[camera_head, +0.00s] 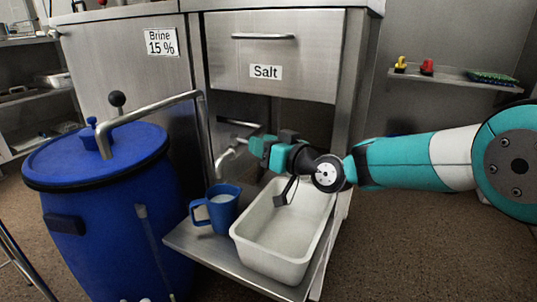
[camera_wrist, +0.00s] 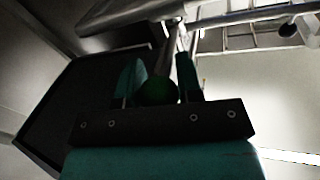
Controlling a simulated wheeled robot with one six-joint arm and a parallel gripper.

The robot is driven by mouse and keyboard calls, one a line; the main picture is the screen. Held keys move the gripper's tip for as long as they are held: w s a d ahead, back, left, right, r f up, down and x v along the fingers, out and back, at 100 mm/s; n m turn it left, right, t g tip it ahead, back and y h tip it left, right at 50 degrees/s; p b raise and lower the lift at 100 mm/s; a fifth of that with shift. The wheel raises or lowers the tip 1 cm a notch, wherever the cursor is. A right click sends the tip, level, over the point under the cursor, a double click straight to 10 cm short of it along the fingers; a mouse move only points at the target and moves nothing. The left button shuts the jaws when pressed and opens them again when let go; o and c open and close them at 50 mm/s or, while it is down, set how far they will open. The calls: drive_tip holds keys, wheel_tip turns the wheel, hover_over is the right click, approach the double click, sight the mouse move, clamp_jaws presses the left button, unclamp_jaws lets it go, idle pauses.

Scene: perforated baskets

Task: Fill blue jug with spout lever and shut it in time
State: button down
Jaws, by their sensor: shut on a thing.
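The blue jug (camera_head: 222,214) stands upright on the metal shelf, handle to the left, below the steel spout (camera_head: 228,158). Its inside looks pale; I cannot tell how full it is, and no stream is clearly visible. My gripper (camera_head: 262,147) is beside the spout, to its right, with its teal fingers pointing left. In the wrist view, my gripper (camera_wrist: 160,72) has its two fingers around a dark green round knob (camera_wrist: 157,92), which seems to be the end of the spout lever. The lever is mostly hidden by my gripper in the head view.
A white tub (camera_head: 255,250) sits right of the jug on the metal shelf (camera_head: 192,243), below my arm. A large blue barrel (camera_head: 70,230) with a bent pipe stands at left. A steel drawer labelled Salt (camera_head: 300,50) is above. The floor at right is clear.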

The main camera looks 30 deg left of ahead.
drive_tip(key=shift+w+n+g, duration=0.25)
drive_tip(key=shift+n+g, duration=0.35)
drive_tip(key=shift+g, duration=0.3)
drive_tip(key=c, duration=0.8)
unclamp_jaws()
drive_tip(key=s+d+p, duration=0.1)
drive_tip(key=d, duration=0.4)
drive_tip(key=s+d+p, duration=0.1)
drive_tip(key=d, duration=0.5)
drive_tip(key=s+d+p, duration=0.1)
drive_tip(key=d, duration=0.5)
